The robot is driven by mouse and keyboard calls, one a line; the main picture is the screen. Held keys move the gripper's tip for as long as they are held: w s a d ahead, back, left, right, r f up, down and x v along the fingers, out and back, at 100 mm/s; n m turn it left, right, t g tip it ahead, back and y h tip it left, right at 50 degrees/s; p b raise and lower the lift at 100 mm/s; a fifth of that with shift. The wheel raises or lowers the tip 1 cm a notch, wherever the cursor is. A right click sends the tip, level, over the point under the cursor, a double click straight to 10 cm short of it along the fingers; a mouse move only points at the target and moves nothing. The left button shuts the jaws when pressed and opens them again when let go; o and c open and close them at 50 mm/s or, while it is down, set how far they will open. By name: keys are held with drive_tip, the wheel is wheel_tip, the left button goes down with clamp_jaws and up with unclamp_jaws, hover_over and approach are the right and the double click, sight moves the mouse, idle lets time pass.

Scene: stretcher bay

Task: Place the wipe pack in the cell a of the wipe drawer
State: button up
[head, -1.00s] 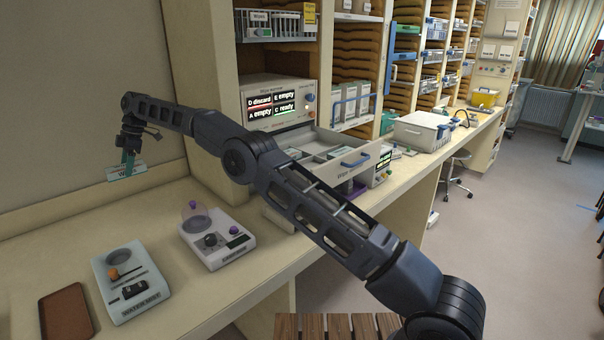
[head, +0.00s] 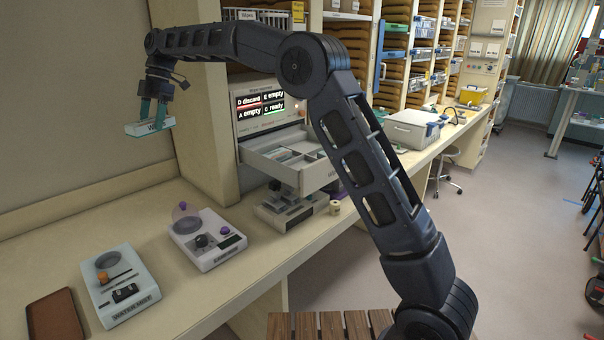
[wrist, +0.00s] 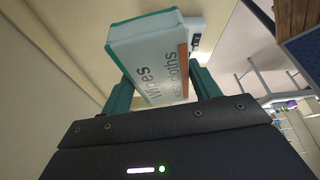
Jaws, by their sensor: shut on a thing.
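My gripper (head: 153,112) is shut on the wipe pack (head: 150,127), a white box with green edges, held in the air at the left, above the counter. In the wrist view the wipe pack (wrist: 150,65) shows "wipes" and "cloths" lettering between the green fingers. The wipe drawer (head: 318,178) is pulled open below a display panel, to the right of my gripper and apart from it. It has inner dividers, with some contents at its left part; its right part is partly hidden by my arm. The display (head: 262,105) reads D discard, E empty, A empty, C ready.
On the counter stand a white device with a purple knob (head: 207,238), a device with an orange knob (head: 118,287) and a brown tray (head: 54,318). Another device (head: 285,208) sits under the drawer. A cabinet post (head: 200,130) stands between the gripper and the drawer.

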drive_tip(key=s+d+r+n, duration=0.1)
drive_tip(key=s+d+r, duration=0.15)
drive_tip(key=d, duration=0.35)
drive_tip(key=s+d+r, duration=0.1)
drive_tip(key=d+r, duration=0.2)
drive_tip(key=d, duration=0.2)
drive_tip(key=w+d+f+m, duration=0.1)
drive_tip(key=w+d+f, duration=0.1)
drive_tip(key=w+d, duration=0.65)
drive_tip(key=w+d+f+m, duration=0.1)
drive_tip(key=w+d+f, duration=0.25)
drive_tip(key=d, duration=1.05)
drive_tip(key=w+d+f+m, duration=0.1)
drive_tip(key=w+d+f, duration=0.1)
drive_tip(key=w+d, duration=0.65)
drive_tip(key=shift+t+y, duration=0.3)
drive_tip(key=f, duration=0.6)
drive_tip(key=s+d+f, duration=0.1)
drive_tip(key=f, duration=0.6)
drive_tip(key=s+d+f, duration=0.1)
drive_tip(key=f, duration=0.5)
drive_tip(key=shift+d+f, duration=0.1)
drive_tip(key=shift+f, duration=0.05)
drive_tip(key=shift+f, duration=0.1)
drive_tip(key=o, duration=1)
